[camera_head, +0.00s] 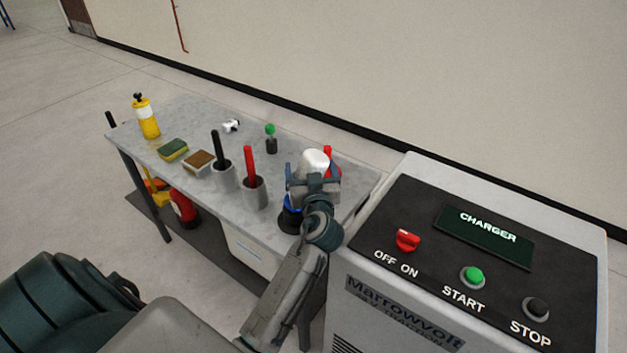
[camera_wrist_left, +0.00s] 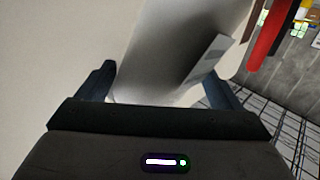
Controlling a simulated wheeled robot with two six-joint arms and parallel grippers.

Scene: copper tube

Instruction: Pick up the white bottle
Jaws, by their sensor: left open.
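The white bottle (camera_head: 314,160) shows at the right end of the grey table, its rounded top rising behind my left gripper. My left gripper (camera_head: 313,183) is open and hides the lower part of the bottle in the head view. In the left wrist view the bottle (camera_wrist_left: 180,45) is a large white shape with a grey label patch, lying between the two spread fingers of the gripper (camera_wrist_left: 165,85). I cannot tell whether the fingers touch it. My right gripper is in neither view.
The table (camera_head: 200,115) holds a red-handled item in a cup (camera_head: 250,170), a black-handled one (camera_head: 217,150), a sponge (camera_head: 173,150), a brown block (camera_head: 200,162) and a yellow bottle (camera_head: 148,122). A charger cabinet (camera_head: 400,172) stands close at the right.

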